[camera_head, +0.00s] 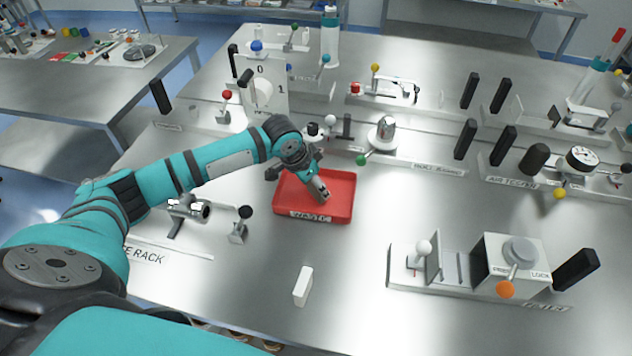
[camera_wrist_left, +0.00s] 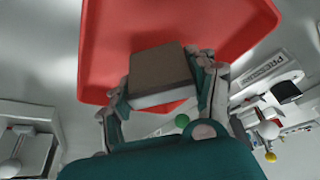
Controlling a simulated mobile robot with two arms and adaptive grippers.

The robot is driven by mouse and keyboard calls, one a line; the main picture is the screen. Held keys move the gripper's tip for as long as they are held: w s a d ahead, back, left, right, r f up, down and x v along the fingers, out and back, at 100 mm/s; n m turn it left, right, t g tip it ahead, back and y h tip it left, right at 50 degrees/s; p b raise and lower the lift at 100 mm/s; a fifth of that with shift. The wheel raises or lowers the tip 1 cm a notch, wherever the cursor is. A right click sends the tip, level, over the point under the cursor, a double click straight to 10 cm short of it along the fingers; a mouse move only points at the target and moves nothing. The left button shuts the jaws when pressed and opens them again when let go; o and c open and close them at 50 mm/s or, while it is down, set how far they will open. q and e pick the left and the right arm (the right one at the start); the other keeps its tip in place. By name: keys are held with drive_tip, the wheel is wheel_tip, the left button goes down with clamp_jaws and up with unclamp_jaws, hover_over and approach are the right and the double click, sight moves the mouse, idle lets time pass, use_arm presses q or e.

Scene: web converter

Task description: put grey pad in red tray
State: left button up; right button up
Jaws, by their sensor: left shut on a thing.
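The red tray (camera_head: 341,207) lies on the metal table near the middle of the head view, with a label on its front wall. It also fills the upper part of the left wrist view (camera_wrist_left: 105,60). My left gripper (camera_head: 322,192) is over the tray. In the left wrist view its fingers (camera_wrist_left: 165,90) are shut on the grey pad (camera_wrist_left: 160,72), a flat block with a brownish-grey face and a lighter edge. The pad is in front of the tray floor; whether it touches the floor cannot be told. In the head view the gripper mostly hides the pad.
A white block (camera_head: 302,286) stands on the table in front of the tray. A fixture with an orange knob (camera_head: 505,289) is at the right front. A small clamp with a black knob (camera_head: 245,212) is left of the tray. Several fixtures with levers stand behind.

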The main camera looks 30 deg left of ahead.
use_arm(q)
drive_tip(key=o, duration=1)
drive_tip(key=shift+b+v, duration=0.85)
drive_tip(key=shift+v, duration=5.25)
drive_tip(key=shift+d+r, duration=0.1)
